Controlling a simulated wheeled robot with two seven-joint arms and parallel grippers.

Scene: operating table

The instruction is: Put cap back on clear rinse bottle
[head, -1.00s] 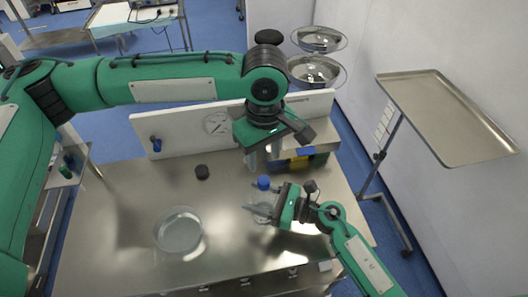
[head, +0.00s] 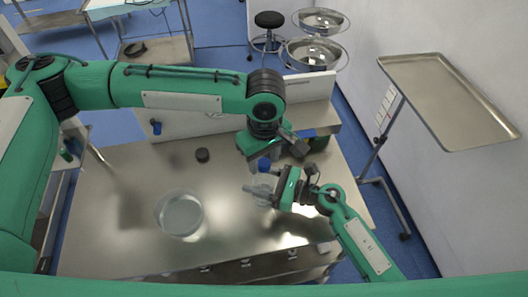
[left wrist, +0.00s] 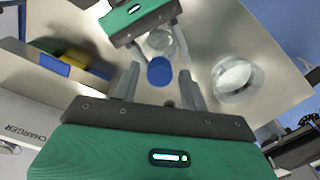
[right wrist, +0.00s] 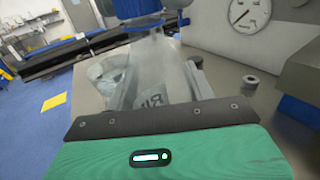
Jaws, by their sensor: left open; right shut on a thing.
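The clear rinse bottle (head: 262,188) stands upright at the right of the steel table. My right gripper (head: 258,194) is shut around its body; the lettered label shows in the right wrist view (right wrist: 155,85). A blue cap (head: 264,164) is at the bottle's top and also shows in the right wrist view (right wrist: 140,8). It appears to rest on the mouth, but I cannot tell how firmly it is seated. My left gripper (left wrist: 160,80) is open above the bottle, with its fingers on either side of the blue cap. Its fingertips are mostly hidden in the head view.
A round glass dish (head: 180,214) stands at the table's left front. A small black round object (head: 203,155) lies near the back. A white panel with a gauge (right wrist: 250,12) borders the table's rear. The middle of the table is clear.

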